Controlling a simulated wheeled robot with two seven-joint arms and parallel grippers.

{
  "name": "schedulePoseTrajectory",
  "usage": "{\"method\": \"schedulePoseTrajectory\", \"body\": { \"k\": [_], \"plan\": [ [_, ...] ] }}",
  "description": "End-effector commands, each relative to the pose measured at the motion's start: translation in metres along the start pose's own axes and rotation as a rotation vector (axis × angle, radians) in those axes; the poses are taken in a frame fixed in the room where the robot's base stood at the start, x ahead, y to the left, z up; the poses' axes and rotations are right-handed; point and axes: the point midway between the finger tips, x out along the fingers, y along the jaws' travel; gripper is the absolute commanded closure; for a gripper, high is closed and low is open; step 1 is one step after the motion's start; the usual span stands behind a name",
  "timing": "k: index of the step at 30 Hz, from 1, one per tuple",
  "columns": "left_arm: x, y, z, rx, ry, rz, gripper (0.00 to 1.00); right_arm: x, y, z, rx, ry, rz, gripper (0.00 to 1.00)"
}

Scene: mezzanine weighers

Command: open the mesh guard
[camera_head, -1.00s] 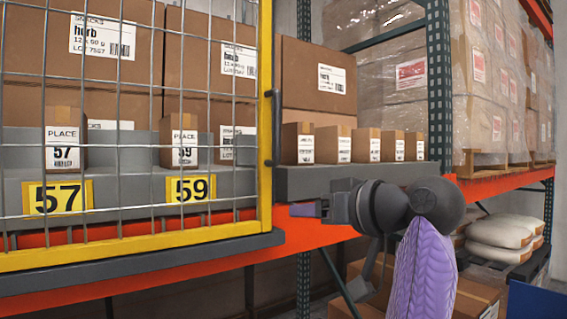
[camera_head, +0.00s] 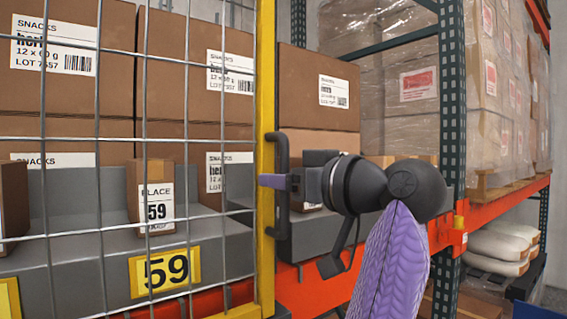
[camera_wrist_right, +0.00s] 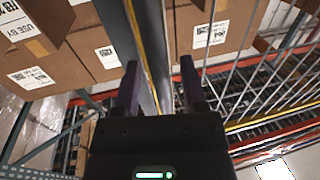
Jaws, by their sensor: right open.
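The mesh guard is a wire grid in a yellow frame (camera_head: 265,90) over the left of the shelf. Its yellow upright also shows in the wrist view (camera_wrist_right: 137,40). A dark grey bar handle (camera_head: 283,150) stands upright on that frame's right edge. My right gripper (camera_head: 275,181) is at the handle, its purple fingertips level with the bar's lower middle. In the wrist view my right gripper (camera_wrist_right: 158,85) is open, with a grey upright bar between its two fingers. Whether either finger touches the bar cannot be told. My left gripper is not in view.
Brown cartons (camera_head: 180,60) and a small box marked 59 (camera_head: 155,195) sit behind the mesh. A green rack post (camera_head: 450,100) and wrapped pallet loads (camera_head: 490,90) stand to the right. The orange beam (camera_head: 310,268) runs below my right gripper.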

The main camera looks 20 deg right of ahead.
Motion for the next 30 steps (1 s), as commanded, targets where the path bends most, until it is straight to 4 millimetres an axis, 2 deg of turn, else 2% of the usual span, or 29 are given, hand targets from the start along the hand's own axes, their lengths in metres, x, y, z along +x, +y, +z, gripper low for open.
{"method": "schedulePoseTrajectory", "body": {
  "k": [7,8,15,30],
  "plan": [
    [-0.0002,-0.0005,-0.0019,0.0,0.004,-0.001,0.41,0.0022,-0.0001,0.001,0.0,0.0,0.0,0.47],
    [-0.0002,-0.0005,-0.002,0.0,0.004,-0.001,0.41,0.0022,-0.0001,0.001,0.0,0.0,0.0,0.51],
    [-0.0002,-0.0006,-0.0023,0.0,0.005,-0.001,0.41,0.002,0.0,0.0008,0.0,0.0,0.0,1.0],
    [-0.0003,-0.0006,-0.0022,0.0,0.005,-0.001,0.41,0.0017,0.0,0.0004,0.0,0.001,0.0,1.0]
  ]
}}
